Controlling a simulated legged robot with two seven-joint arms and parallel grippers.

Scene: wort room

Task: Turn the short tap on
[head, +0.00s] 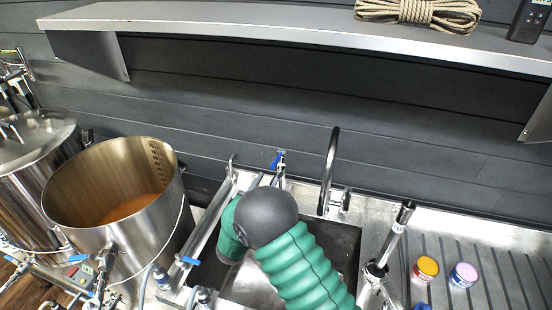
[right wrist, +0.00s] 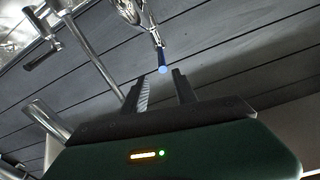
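The short tap (head: 279,167) stands at the back edge of the sink, left of the tall curved tap (head: 330,165), and has a blue lever. In the right wrist view the blue lever (right wrist: 162,60) hangs beyond my fingers, roughly in line with the gap between them. My right gripper (right wrist: 162,85) is open, with two dark fingers apart and nothing between them. In the head view my green right arm reaches over the sink; its fingers are hidden there. I cannot tell the exact gap to the lever. My left gripper is not in view.
A steel pot (head: 75,205) with amber liquid stands left of the sink (head: 345,245). A metal fitting (head: 392,232) rises at the sink's right. Orange (head: 427,268) and lilac (head: 463,275) tubs stand on the ribbed drainer. A shelf (head: 250,22) with coiled rope (head: 420,12) hangs above.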

